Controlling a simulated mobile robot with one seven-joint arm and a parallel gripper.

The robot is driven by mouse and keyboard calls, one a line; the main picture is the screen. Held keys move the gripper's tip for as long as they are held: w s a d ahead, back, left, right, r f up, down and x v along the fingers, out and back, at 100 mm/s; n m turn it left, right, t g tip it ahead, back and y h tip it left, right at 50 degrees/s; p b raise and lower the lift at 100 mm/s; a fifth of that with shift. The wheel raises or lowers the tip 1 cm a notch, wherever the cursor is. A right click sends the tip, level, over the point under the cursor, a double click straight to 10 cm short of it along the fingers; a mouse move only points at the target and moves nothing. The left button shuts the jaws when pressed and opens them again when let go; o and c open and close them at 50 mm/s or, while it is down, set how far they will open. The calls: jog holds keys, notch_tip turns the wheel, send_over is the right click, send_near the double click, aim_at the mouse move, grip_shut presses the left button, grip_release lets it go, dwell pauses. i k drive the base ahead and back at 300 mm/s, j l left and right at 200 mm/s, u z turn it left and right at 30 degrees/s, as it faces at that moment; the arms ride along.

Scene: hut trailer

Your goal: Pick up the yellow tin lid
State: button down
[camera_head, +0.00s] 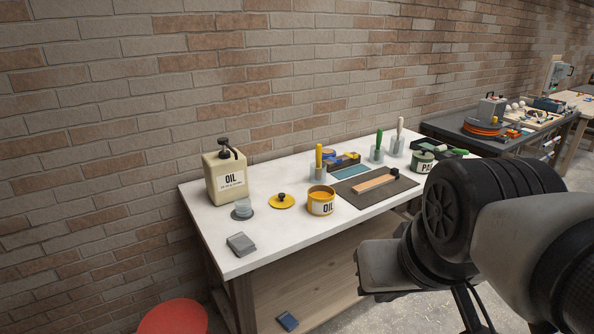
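The yellow tin lid (282,201) is a flat round disc with a dark knob on top. It lies on the white workbench top (262,238), left of an open yellow tin (321,201) labelled "OIL". A gap of bare bench shows between lid and tin. My gripper (465,308) is at the lower right, in front of the bench and well away from the lid. Only a dark part of it shows at the picture's bottom edge; its fingertips are cut off or hidden, so its opening cannot be told.
A red stool (173,317) stands lower left.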

aim_at(281, 200)
jog(key=i+l+u, duration=0.5)
jog(key=i, duration=0.4)
jog(key=i+l+u, duration=0.5)
jog(key=i+l, duration=0.3)
jog(key=l, duration=0.15)
